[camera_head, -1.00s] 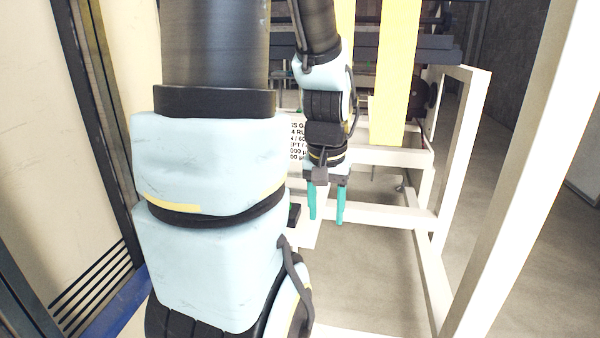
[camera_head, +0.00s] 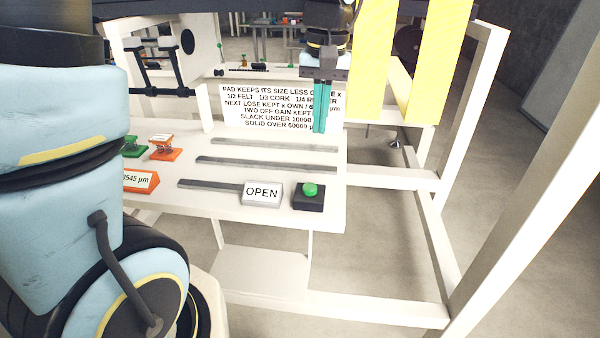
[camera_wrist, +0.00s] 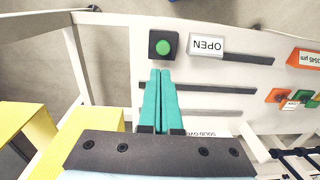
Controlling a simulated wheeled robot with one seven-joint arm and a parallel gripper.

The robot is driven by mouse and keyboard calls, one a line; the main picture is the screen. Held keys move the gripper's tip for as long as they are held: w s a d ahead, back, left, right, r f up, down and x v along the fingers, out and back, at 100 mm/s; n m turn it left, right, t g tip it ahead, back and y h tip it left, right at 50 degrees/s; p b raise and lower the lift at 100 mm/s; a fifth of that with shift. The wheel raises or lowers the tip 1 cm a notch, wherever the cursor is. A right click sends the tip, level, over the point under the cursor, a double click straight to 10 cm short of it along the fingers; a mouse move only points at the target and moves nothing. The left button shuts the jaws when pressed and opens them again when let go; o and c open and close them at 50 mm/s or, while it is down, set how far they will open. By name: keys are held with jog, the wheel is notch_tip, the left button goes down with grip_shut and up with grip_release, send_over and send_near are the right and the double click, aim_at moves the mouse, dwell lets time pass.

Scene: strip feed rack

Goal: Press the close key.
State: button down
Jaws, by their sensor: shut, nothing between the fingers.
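A green round button (camera_head: 310,189) sits on a black block (camera_head: 309,203) at the right front of a white panel (camera_head: 225,207). A white plate reading OPEN (camera_head: 262,193) stands just left of it; no label reading CLOSE shows. The button also shows in the wrist view (camera_wrist: 164,46), with the OPEN plate (camera_wrist: 207,44) to its right. My gripper (camera_head: 320,128) points down, its teal fingers together and empty, over the panel's back right part, behind the button. In the wrist view, my fingertips (camera_wrist: 161,72) appear just short of the black block, not on the button.
A printed sign (camera_head: 270,105) stands at the panel's back. Grey slots (camera_head: 275,142) run across the panel. Orange and green small parts (camera_head: 165,149) and an orange label block (camera_head: 141,180) are at the left. Yellow strips (camera_head: 372,70) hang right of my gripper, near a white frame post (camera_head: 455,110).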

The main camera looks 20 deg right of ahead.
aim_at(314, 188)
jog(key=f+p, duration=0.1)
jog(key=f, duration=0.3)
jog(key=f+p, duration=0.1)
jog(key=f, duration=0.4)
jog(key=f+p, duration=0.1)
jog(key=f, duration=0.4)
jog(key=shift+w+a, duration=0.2)
jog(key=shift+w, duration=0.05)
